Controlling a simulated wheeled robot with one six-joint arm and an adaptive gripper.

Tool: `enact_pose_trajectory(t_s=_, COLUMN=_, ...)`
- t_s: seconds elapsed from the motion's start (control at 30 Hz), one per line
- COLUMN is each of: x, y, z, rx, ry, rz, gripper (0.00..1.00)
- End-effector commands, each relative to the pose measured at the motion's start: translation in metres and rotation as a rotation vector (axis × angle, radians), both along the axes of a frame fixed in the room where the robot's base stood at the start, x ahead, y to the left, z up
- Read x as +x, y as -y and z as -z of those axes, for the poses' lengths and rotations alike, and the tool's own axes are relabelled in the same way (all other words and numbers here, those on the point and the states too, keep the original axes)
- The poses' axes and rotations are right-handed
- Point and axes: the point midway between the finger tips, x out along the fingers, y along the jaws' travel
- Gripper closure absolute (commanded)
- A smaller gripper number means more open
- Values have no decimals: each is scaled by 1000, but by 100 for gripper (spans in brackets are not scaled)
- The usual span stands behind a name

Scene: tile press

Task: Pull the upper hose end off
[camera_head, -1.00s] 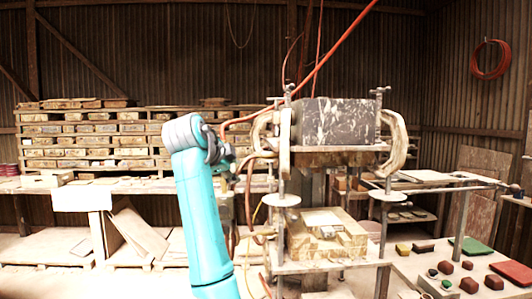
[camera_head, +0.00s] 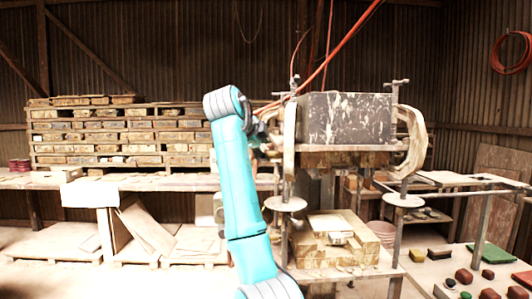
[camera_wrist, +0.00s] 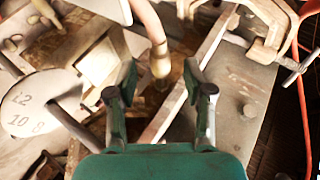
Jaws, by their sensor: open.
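In the wrist view a tan hose end (camera_wrist: 152,35) comes down from the top and ends between my fingers. My gripper (camera_wrist: 160,68) is open, one finger on each side of this end; I see no clear contact. Whether it is the upper hose end I cannot tell. In the head view my gripper is mostly hidden behind my turquoise arm, at the left side of the press. The press has a dark speckled block (camera_head: 345,118) on top. An orange-red hose (camera_head: 335,52) runs from the top edge down to the press's left side.
A pale C-clamp (camera_wrist: 268,28) and a round marked plate (camera_wrist: 35,103) flank the gripper in the wrist view. Stacked tiles (camera_head: 328,240) sit low in the press. A table with several coloured blocks (camera_head: 463,276) is at right, and a shelf of boards (camera_head: 120,130) behind.

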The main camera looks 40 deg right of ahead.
Motion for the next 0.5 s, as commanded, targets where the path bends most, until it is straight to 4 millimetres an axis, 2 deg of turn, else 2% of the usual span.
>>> enact_pose_trajectory(t_s=0.2, x=9, y=17, z=12, rx=-1, ry=-2, rz=0, gripper=48)
enact_pose_trajectory(t_s=0.5, x=11, y=19, z=14, rx=0, ry=0, rz=-1, gripper=48)
